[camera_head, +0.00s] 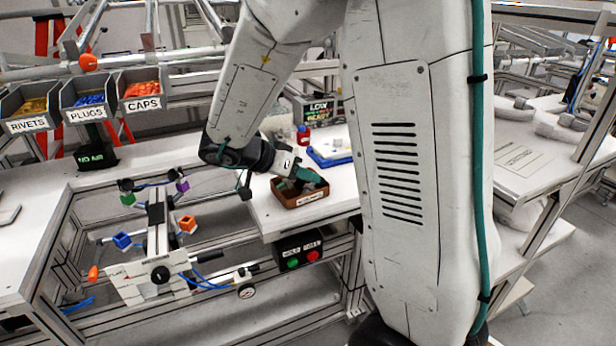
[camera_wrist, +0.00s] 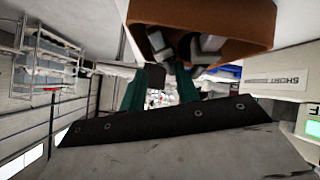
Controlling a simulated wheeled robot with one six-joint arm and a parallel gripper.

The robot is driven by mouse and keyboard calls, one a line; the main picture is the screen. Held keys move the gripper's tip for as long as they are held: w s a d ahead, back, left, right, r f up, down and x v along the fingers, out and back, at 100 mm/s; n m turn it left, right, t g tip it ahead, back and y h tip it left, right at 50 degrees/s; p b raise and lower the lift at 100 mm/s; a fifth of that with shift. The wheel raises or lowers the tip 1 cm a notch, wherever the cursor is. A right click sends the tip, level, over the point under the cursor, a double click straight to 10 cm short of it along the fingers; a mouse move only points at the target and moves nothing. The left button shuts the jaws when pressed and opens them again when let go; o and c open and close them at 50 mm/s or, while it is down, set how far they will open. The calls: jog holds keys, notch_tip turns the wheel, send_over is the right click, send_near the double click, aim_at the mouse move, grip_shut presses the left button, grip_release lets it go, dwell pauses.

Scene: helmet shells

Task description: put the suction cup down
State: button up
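My gripper (camera_head: 304,179) is low at the brown tray (camera_head: 300,202), reaching in over its rim from the upper left. In the wrist view, my gripper's two teal fingers (camera_wrist: 162,82) stand apart, with background showing between them. The brown tray (camera_wrist: 245,22) fills the top of that view. Small grey and black pieces (camera_wrist: 208,43) show inside the tray, close past the fingertips. I cannot tell which of them is the suction cup, and I see nothing clearly clamped between the fingers.
The tray sits on a white table near its front edge, above a box with green and red buttons (camera_head: 301,254). A blue-edged tray (camera_head: 330,152) and a red object (camera_head: 303,134) stand behind. A fixture with coloured cubes (camera_head: 158,230) is at left. Labelled bins (camera_head: 88,97) stand farther back.

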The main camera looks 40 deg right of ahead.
jog(key=v, duration=1)
jog(key=w+d+r+n+t, duration=0.1)
jog(key=w+r+n+t, duration=0.1)
jog(key=w+r+t, duration=0.65)
jog(key=w+a+r+n+t+y, duration=0.3)
jog(key=a+r+n+t+y, duration=0.15)
jog(key=t+y, duration=0.2)
jog(key=s+a+n+t+y, duration=0.1)
jog(key=s+a+n+y, duration=0.35)
jog(key=a+y, duration=0.2)
jog(key=s+a+f+n+g+y, duration=0.1)
jog(key=s+f+n+g, duration=0.2)
jog(key=s, duration=0.5)
jog(key=s+a+f+n+g, duration=0.2)
jog(key=s+f+g, duration=0.15)
jog(key=s, duration=0.35)
jog(key=s+d+f+g+h, duration=0.1)
jog(key=s+d+f+g, duration=0.1)
jog(key=s, duration=0.5)
jog(key=s+d+f+g+h, duration=0.2)
jog(key=s+d+g, duration=0.1)
jog(key=s+d, duration=0.2)
jog(key=shift+s+d+f+h, duration=0.2)
jog(key=shift+s+f+h, duration=0.1)
jog(key=shift+s, duration=0.7)
jog(key=shift+g, duration=0.25)
